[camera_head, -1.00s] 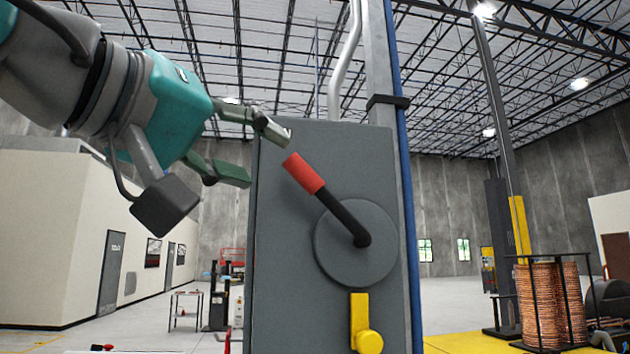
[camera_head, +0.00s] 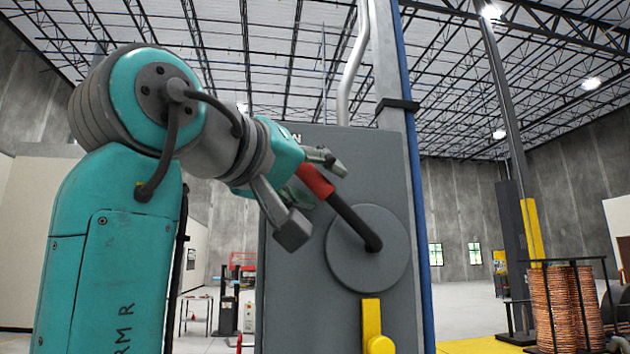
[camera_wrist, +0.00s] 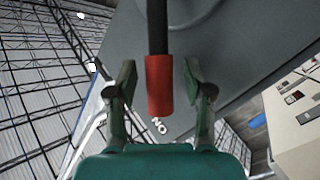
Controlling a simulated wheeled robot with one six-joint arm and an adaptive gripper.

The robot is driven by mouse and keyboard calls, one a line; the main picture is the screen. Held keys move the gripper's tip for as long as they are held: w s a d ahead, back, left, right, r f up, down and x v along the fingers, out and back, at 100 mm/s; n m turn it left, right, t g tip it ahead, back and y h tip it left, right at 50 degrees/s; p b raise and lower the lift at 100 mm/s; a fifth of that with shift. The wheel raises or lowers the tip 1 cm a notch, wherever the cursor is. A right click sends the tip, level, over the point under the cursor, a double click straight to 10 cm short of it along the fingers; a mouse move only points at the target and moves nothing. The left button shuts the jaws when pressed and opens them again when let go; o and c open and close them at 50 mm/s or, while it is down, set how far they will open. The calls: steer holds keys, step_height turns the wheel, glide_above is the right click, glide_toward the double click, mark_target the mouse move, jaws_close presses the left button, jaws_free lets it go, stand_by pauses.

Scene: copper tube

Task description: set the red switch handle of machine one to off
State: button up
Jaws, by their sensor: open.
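The switch handle is a black lever with a red grip (camera_head: 315,180), on a round grey disc (camera_head: 367,250) on the front of a grey switch box (camera_head: 290,240). The lever points up and to the left from the disc. My gripper (camera_head: 318,178) is at the red grip. In the wrist view the red grip (camera_wrist: 159,86) lies between the two open fingers of my gripper (camera_wrist: 160,82), with a gap on each side. White letters (camera_wrist: 159,126) that look like "ON" show on the box beyond the grip's end. My gripper partly hides the grip's end in the head view.
A yellow latch (camera_head: 373,325) sits on the box below the disc. A blue pipe (camera_head: 420,200) and a grey post run along the box's right side. A rack of copper coils (camera_head: 560,300) stands at the far right.

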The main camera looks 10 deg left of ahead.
jaws_close()
steer(key=f+n+t+y, duration=0.2)
steer(key=f+n+t, duration=0.1)
steer(key=f+n, duration=0.1)
steer(key=a+f+n+t+y, duration=0.1)
steer(key=f+n+t+y, duration=0.1)
steer(key=n, duration=0.5)
steer(key=a+f+n+t+y, duration=0.1)
steer(key=f+n+t+y, duration=0.1)
steer(key=f+n+t, duration=0.2)
steer(key=shift+s+f+n+t, duration=0.2)
steer(key=shift+f+n, duration=0.25)
steer(key=shift+f, duration=0.25)
steer(key=shift+s+f+n+t, duration=0.1)
steer(key=shift+f+n+t, duration=0.1)
steer(key=shift+f+n, duration=0.4)
steer(key=shift+w+d+f+n+y, duration=0.1)
steer(key=shift+d+f+n+y, duration=0.4)
steer(key=shift+n+y, duration=1.15)
steer(key=shift+w+d+f+n+y, duration=0.2)
steer(key=shift+f+n+y, duration=0.55)
steer(key=shift+n+y, duration=0.9)
steer(key=shift+w+d+f+n+y, duration=0.1)
steer(key=shift+d+f+n+y, duration=0.45)
steer(key=shift+n+y, duration=1.1)
steer(key=shift+a+f, duration=0.15)
jaws_free()
